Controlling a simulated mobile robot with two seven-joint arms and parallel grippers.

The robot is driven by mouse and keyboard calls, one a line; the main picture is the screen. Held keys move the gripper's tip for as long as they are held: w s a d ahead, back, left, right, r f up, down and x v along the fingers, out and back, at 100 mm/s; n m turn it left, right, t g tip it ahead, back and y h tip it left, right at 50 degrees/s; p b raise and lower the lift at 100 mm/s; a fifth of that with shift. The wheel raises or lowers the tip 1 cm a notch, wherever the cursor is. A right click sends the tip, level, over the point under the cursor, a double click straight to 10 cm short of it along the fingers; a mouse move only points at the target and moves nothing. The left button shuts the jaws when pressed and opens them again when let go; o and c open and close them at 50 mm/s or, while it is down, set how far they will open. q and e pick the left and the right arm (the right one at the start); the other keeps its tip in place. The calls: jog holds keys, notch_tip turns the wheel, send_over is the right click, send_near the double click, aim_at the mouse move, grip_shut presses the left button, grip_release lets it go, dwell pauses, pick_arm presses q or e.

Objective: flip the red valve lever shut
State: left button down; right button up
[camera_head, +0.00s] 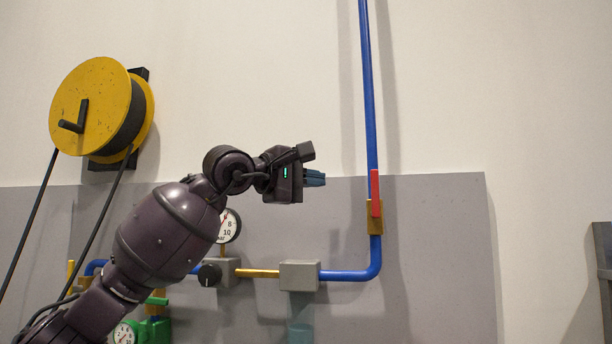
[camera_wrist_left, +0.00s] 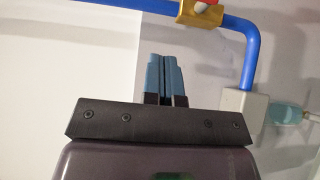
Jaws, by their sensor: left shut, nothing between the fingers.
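The red valve lever (camera_head: 375,193) stands upright, in line with the vertical blue pipe, on a brass valve body (camera_head: 375,218) in the head view. In the left wrist view the brass valve body (camera_wrist_left: 201,13) is at the top edge, with only a small part of the red lever (camera_wrist_left: 207,3) showing. My left gripper (camera_head: 315,178) is shut and empty, to the left of the lever and apart from it. Its blue fingers (camera_wrist_left: 166,75) lie together in the left wrist view. My right gripper is not in view.
The blue pipe (camera_head: 368,100) runs down the wall and bends left to a grey box (camera_head: 299,275). A black knob (camera_head: 210,275) and a gauge (camera_head: 229,226) sit behind my left arm. A yellow hose reel (camera_head: 90,105) hangs at upper left. The wall right of the lever is clear.

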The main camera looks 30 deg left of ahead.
aim_at(375, 194)
pick_arm(q)
jog(key=w+d+p, duration=0.1)
jog(key=w+d, duration=0.5)
jog(key=shift+d, duration=0.35)
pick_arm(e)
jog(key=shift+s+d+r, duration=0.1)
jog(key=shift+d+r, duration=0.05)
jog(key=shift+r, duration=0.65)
pick_arm(q)
jog(key=shift+w, duration=0.1)
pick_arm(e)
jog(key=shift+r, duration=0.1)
